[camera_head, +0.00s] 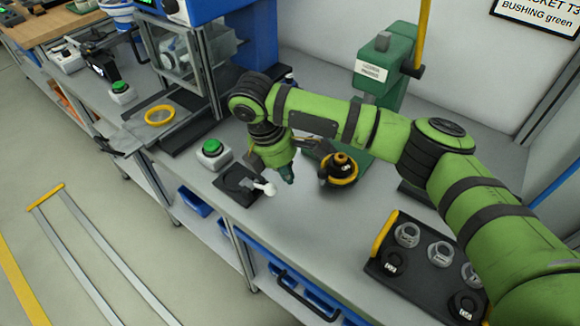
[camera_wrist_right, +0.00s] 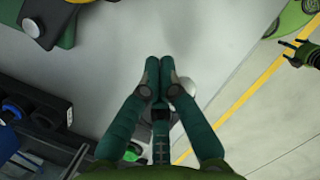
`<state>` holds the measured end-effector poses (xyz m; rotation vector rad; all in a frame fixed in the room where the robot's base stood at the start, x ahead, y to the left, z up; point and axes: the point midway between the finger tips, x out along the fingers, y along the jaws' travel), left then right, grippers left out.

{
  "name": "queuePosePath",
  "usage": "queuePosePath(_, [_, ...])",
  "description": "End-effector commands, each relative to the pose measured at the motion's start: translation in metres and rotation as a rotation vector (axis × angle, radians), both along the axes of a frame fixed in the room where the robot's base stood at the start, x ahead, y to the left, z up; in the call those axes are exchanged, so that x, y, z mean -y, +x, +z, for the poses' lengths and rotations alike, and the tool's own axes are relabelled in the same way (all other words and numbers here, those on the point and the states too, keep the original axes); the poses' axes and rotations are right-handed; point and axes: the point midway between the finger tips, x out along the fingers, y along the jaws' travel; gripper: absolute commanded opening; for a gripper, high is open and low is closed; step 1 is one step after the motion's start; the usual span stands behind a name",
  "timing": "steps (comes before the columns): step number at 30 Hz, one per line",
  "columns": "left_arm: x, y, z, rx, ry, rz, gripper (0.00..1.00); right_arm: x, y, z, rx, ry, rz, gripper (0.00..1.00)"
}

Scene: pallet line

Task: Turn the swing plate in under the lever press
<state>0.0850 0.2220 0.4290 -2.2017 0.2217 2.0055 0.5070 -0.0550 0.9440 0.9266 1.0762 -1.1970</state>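The green lever press (camera_head: 385,75) stands at the back of the bench, with a yellow lever (camera_head: 423,35) rising from it. A dark flat plate (camera_head: 232,178), which looks like the swing plate, lies left of the press, out from under it. Its white ball knob (camera_head: 268,188) points right; a pale ball (camera_wrist_right: 185,88), likely that knob, shows in the wrist view. My right gripper (camera_head: 288,179) points down just right of the knob. Its fingertips (camera_wrist_right: 160,75) are together with nothing seen between them; I cannot tell whether they touch the knob. My left gripper (camera_wrist_right: 303,52) seems to show small in the wrist view.
A yellow-ringed round fixture with a black part (camera_head: 340,167) sits in front of the press, close to my right gripper. A green button box (camera_head: 212,153) stands behind the plate. A black tray with several rings (camera_head: 405,285) is at the right. The bench front edge is near.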

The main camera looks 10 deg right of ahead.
Motion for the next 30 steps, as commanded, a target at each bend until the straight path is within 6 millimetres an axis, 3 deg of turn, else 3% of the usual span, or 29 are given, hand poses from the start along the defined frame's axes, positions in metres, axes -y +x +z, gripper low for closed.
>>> queuePosePath(9, [0.0, 0.0, 0.013, -0.001, 0.0, 0.0, 0.74, 0.018, 0.002, -0.065, -0.003, -0.003, -0.002, 0.0])
queuePosePath(18, [-0.002, 0.0, 0.029, -0.002, 0.002, -0.001, 0.74, 0.053, 0.008, -0.056, 0.001, -0.001, -0.001, 0.0])
queuePosePath(30, [-0.002, -0.001, 0.029, -0.002, 0.002, -0.001, 0.74, 0.055, 0.008, -0.056, 0.001, 0.0, 0.001, 0.0])
